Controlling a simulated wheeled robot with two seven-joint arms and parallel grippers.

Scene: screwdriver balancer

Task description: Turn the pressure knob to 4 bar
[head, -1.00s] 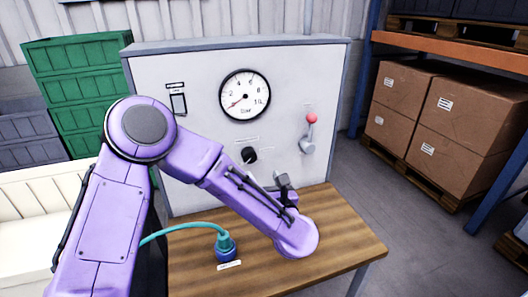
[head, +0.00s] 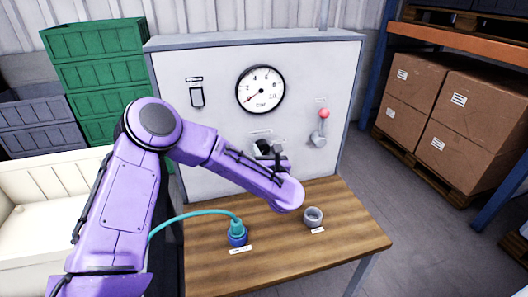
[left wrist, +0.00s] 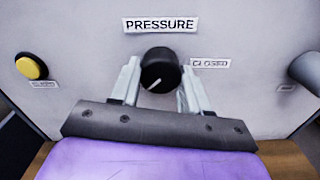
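The black pressure knob (left wrist: 160,70) sits under the PRESSURE label (left wrist: 160,25) on the grey panel (head: 210,130); its white mark points down and slightly left. My left gripper (left wrist: 160,76) is open, with one finger on each side of the knob; I cannot tell whether they touch it. In the head view my left gripper (head: 268,152) is at the panel and partly covers the knob. The round bar gauge (head: 260,90) is above it; its red needle points to the lower left, near the low end of the scale. My right gripper is not in view.
A red-tipped lever (head: 321,128) is right of the knob, and a switch (head: 196,95) is at upper left. A blue plug (head: 237,234) with a teal hose and a grey ring (head: 313,217) are on the wooden table (head: 290,255). A yellow button (left wrist: 31,66) shows in the wrist view.

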